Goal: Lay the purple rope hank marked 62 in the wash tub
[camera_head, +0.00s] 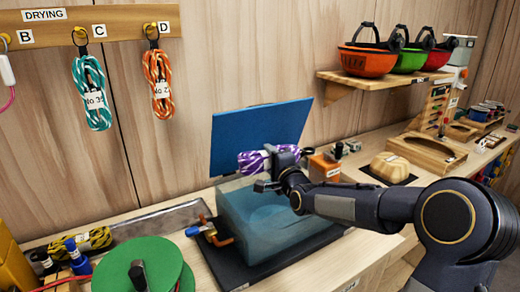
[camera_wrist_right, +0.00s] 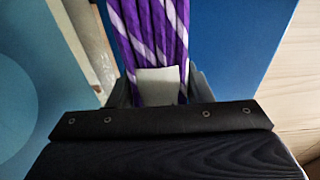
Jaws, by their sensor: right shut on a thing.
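The purple and white rope hank (camera_head: 252,163) is in my right gripper (camera_head: 274,160), held above the wash tub (camera_head: 268,225). The tub is a translucent blue box on a dark mat. Its blue lid (camera_head: 258,128) stands raised behind the opening, and the hank is in front of it. In the right wrist view the purple strands (camera_wrist_right: 150,35) lie between my fingers, with a blank-looking white tag (camera_wrist_right: 158,85); no number is readable there. The right fingers are closed on the hank. My left gripper is not in view.
A teal hank (camera_head: 91,92) and an orange hank (camera_head: 158,83) hang on the drying rail (camera_head: 105,25). A green disc (camera_head: 140,265) stands front left. A shelf (camera_head: 385,76) with helmets is at upper right. An orange box (camera_head: 323,168) and a wooden hold (camera_head: 393,165) sit right of the tub.

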